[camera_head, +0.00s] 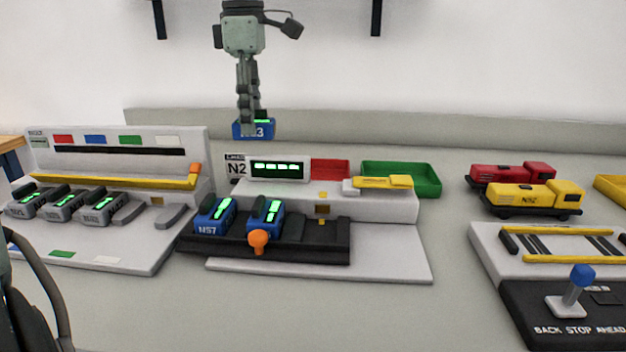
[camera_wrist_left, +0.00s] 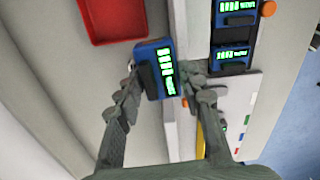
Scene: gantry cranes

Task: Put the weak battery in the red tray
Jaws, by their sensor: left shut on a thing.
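My left gripper (camera_head: 249,118) is shut on a blue battery (camera_head: 266,131), held in the air above and behind the grey tester block (camera_head: 390,207). Only a "3" of the battery's label is readable in the head view. The left wrist view shows the battery (camera_wrist_left: 152,72) between the fingertips (camera_wrist_left: 160,80), with several green bars lit. The red tray (camera_head: 330,169) stands behind the tester, partly hidden by it. It looks empty in the left wrist view (camera_wrist_left: 112,38), beside the held battery. My right gripper is not in view.
Two blue batteries (camera_head: 214,215) sit in the black rack with an orange knob (camera_head: 258,240). A green tray (camera_head: 402,166) stands right of the red one. Grey batteries (camera_head: 60,203) sit in the left station. Red (camera_head: 510,175) and yellow (camera_head: 532,199) locomotives stand at right.

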